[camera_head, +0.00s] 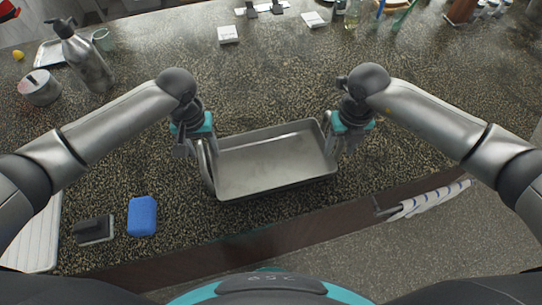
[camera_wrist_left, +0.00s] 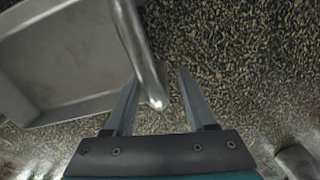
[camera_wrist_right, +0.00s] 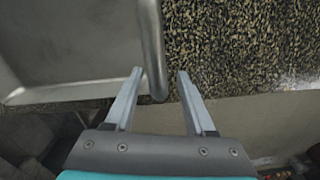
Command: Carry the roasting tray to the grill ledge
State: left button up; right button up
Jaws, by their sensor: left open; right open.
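The grey metal roasting tray (camera_head: 275,162) sits on the dark speckled counter close to its front edge. My left gripper (camera_head: 199,150) is at the tray's left end; in the left wrist view its open fingers (camera_wrist_left: 158,95) stand either side of the tray's metal handle (camera_wrist_left: 140,50). My right gripper (camera_head: 337,145) is at the tray's right end; in the right wrist view its open fingers (camera_wrist_right: 157,95) stand either side of the other handle (camera_wrist_right: 152,50). Neither gripper is shut on its handle. I cannot pick out the grill ledge.
A blue sponge (camera_head: 142,216) and a dark block (camera_head: 94,230) lie left of the tray. A steel bottle (camera_head: 82,58) and a round tin (camera_head: 40,88) stand at the back left. A striped towel (camera_head: 430,200) hangs at the front right.

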pick_arm(q)
jog(key=c, duration=0.9)
pick_arm(e)
jog(key=c, duration=0.8)
grip_shut()
pick_arm(q)
jog(key=shift+a, duration=0.1)
pick_arm(e)
jog(key=shift+w+d+r, duration=0.1)
